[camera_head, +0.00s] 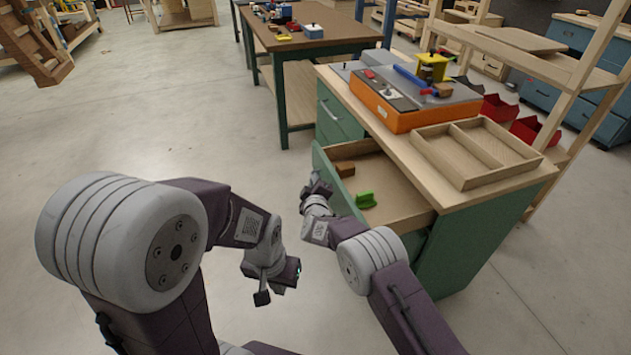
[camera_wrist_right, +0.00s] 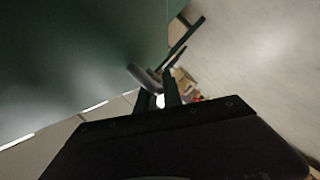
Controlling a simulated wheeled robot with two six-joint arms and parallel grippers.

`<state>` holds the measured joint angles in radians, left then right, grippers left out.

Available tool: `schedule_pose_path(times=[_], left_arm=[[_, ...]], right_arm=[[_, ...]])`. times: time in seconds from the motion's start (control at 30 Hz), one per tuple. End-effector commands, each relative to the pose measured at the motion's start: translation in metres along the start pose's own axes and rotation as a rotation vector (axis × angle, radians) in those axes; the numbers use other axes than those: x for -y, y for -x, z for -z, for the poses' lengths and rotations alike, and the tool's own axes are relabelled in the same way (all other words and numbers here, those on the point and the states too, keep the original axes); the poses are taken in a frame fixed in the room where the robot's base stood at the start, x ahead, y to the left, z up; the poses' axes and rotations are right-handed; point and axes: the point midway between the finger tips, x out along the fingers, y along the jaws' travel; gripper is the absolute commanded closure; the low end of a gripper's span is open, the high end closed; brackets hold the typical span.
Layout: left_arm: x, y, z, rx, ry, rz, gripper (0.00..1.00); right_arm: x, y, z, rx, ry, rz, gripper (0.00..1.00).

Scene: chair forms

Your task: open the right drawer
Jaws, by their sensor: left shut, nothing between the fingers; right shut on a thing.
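The right drawer (camera_head: 395,185) of the green workbench stands pulled out in the head view, with its inside showing. A brown block (camera_head: 345,169) and a green piece (camera_head: 366,199) lie in it. My right gripper (camera_head: 312,188) is at the outer face of the drawer front, shut on its handle. In the right wrist view, the grey handle (camera_wrist_right: 143,76) shows at the fingers (camera_wrist_right: 170,92), beside the dark green front (camera_wrist_right: 80,50). The head view hides the handle behind my gripper. My left gripper (camera_head: 277,290) is shut and empty over the floor, apart from the bench.
The bench top (camera_head: 545,172) carries a divided wooden tray (camera_head: 421,146) and an orange machine (camera_head: 385,113). A shut green drawer (camera_head: 335,118) is left of the open one. Another table (camera_head: 345,30) stands behind.

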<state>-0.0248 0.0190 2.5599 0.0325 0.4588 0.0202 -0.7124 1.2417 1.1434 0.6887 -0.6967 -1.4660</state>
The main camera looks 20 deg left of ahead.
Motion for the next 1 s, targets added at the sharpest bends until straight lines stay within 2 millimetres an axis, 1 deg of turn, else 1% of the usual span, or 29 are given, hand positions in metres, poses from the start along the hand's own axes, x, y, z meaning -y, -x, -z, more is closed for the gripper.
schedule_pose_path(times=[0.1,0.13,0.47,0.57,0.67,1.0], left_arm=[[0.0,0.0,0.0,0.0,0.0,0.0,1.0],[0.0,0.0,0.0,0.0,0.0,0.0,1.0],[0.0,0.0,0.0,0.0,0.0,0.0,1.0],[0.0,0.003,0.0,0.0,0.0,0.0,1.0],[0.0,0.009,0.001,0.0,0.0,0.0,1.0],[-0.001,0.026,0.003,0.0,0.0,0.0,1.0]], right_arm=[[0.0,0.0,0.001,-0.001,0.001,0.0,1.0],[0.0,0.0,0.001,-0.001,0.001,0.0,0.81],[0.0,0.001,0.0,0.0,0.0,0.0,0.8],[-0.001,0.006,0.001,0.001,0.001,0.001,0.8],[-0.002,0.017,0.002,0.0,0.002,0.002,0.8],[-0.002,0.071,0.002,-0.001,0.002,0.003,0.8]])
